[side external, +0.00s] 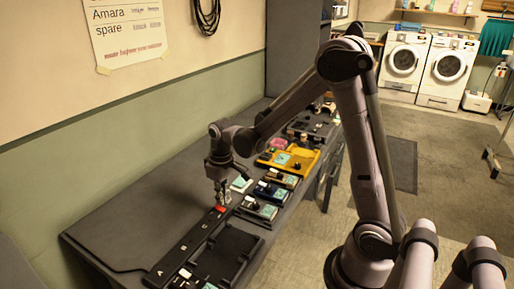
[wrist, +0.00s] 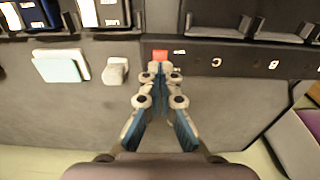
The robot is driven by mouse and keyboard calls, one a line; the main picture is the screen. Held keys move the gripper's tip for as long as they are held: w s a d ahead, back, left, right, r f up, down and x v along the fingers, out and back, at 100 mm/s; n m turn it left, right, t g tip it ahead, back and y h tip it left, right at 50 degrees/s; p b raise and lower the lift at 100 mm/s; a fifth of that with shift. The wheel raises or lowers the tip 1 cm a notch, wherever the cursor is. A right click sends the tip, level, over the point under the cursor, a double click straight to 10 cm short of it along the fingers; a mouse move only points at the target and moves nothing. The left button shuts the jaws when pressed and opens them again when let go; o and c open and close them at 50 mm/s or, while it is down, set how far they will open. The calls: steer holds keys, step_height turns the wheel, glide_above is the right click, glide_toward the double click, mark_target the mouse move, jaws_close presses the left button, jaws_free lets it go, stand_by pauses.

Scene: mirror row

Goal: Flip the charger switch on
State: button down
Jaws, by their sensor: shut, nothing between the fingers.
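The charger is a long black strip (side external: 185,250) with white letters, lying on the grey bench. It also runs along the upper right of the wrist view (wrist: 245,63). A small red switch (side external: 220,209) sits at its far end; the wrist view shows the red switch (wrist: 160,55) just beyond my fingertips. My gripper (side external: 223,198) points down at that end, with its fingers shut and empty. In the wrist view my fingertips (wrist: 160,70) meet right beside the switch. I cannot tell whether they touch it, or which way it is set.
A black tray (side external: 232,252) lies along the strip. A white block with a mint top (wrist: 60,67) and a small pale grey piece (wrist: 116,71) lie left of my fingertips. Several small trays and a yellow tray (side external: 302,161) line the bench further back. Bare bench (side external: 130,210) lies on the wall side.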

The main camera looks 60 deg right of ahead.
mark_target(223, 210)
step_height(223, 210, up, 12)
steer(key=s, duration=0.1)
steer(key=shift+s+f, duration=0.15)
steer(key=shift+s, duration=0.2)
steer(key=shift+w, duration=0.1)
steer(key=shift+w+t, duration=0.4)
steer(key=shift+w, duration=0.2)
steer(key=f, duration=0.4)
steer(key=w+f, duration=0.1)
steer(key=f, duration=0.4)
steer(key=w+f, duration=0.1)
steer(key=f, duration=0.3)
steer(key=shift+f, duration=0.35)
